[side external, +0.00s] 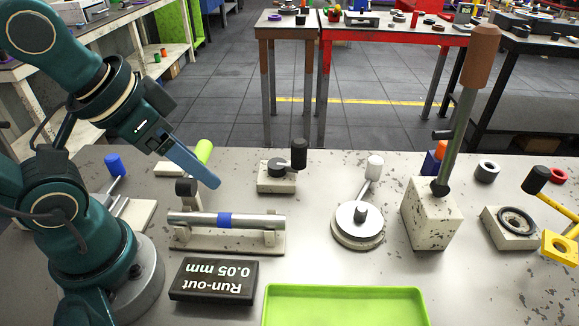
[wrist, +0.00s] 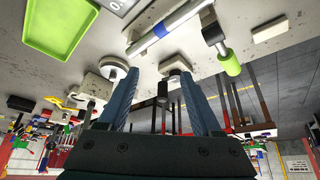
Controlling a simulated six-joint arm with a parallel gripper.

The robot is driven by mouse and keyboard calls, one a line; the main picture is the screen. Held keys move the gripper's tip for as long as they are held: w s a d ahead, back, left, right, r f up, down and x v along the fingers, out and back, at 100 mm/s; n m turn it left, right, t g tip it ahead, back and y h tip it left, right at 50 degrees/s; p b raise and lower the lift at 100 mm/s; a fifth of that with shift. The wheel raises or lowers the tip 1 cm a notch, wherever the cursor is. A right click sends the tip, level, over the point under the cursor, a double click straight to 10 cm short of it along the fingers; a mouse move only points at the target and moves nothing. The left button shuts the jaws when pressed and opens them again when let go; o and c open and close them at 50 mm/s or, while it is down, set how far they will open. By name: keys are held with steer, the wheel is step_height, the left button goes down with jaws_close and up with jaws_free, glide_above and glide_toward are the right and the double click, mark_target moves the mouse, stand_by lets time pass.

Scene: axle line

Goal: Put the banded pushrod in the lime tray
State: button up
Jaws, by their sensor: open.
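The banded pushrod (side external: 255,222) is a silver rod with a blue band around its middle. It lies level across the supports of a pale stand (side external: 190,240). In the wrist view the pushrod (wrist: 180,17) is at the top, its blue band showing. The lime tray (side external: 345,309) is at the front edge of the side view, its visible inside empty. It also shows at the upper left of the wrist view (wrist: 52,42). My gripper (side external: 214,184) is above and behind the pushrod, apart from it. In the wrist view my gripper (wrist: 158,76) has its fingers spread with nothing between them.
A black "Run-out 0.05 mm" block (side external: 214,279) lies in front of the stand, left of the tray. A lime-green handle (side external: 204,151) rises behind the stand. A black-knobbed fixture (side external: 277,178), a round disc fixture (side external: 358,225) and a tall lever block (side external: 430,218) stand to the right.

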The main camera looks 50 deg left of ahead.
steer(key=m, duration=0.2)
steer(key=m+g, duration=0.5)
steer(key=m, duration=0.2)
glide_above(225, 215)
step_height(225, 215, down, 6)
steer(key=shift+w, duration=0.15)
steer(key=shift+f+g, duration=0.3)
steer(key=shift+f, duration=2.85)
jaws_close()
